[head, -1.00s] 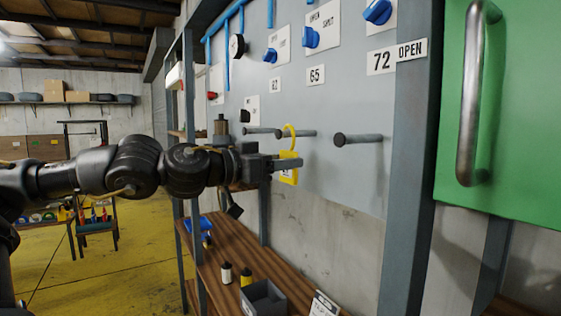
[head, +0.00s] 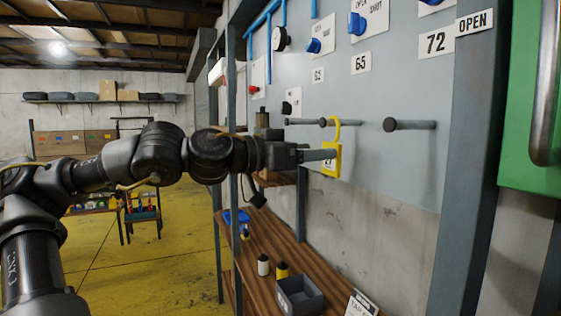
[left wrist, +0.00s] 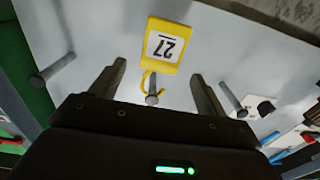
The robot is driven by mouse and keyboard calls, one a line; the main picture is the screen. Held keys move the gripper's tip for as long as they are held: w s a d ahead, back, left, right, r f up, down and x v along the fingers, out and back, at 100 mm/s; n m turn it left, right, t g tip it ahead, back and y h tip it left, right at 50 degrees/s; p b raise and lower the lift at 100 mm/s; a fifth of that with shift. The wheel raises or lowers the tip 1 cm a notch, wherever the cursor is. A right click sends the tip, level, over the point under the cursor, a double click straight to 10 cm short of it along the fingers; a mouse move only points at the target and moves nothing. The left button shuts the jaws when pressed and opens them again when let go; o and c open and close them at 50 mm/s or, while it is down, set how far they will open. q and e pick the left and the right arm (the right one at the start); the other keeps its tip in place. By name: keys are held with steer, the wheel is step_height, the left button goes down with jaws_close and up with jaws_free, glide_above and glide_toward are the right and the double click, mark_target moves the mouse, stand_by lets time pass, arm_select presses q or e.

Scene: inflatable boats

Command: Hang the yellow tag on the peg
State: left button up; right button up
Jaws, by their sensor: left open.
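The yellow tag (head: 331,161), marked 27, has a yellow hook at its top. The hook loops around the shaft of the middle peg (head: 354,123) on the grey panel, and the tag hangs below it. In the left wrist view the tag (left wrist: 166,46) appears upside down, its hook around the peg (left wrist: 152,97). My left gripper (head: 325,156) is in front of the tag in the head view. In the left wrist view its fingers (left wrist: 158,75) are spread apart, one on each side of the tag and hook, with visible gaps. My right gripper is out of view.
Another peg (head: 412,125) is to the right, and one (head: 302,122) to the left. Blue valve handles and number labels are on the panel above. Below is a wooden shelf (head: 262,262) with bottles and a grey bin (head: 300,296). A grey post (head: 468,170) stands at right.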

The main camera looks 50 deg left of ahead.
arm_select(q)
steer(key=b+v, duration=0.3)
steer(key=v, duration=0.4)
steer(key=shift+b, duration=0.3)
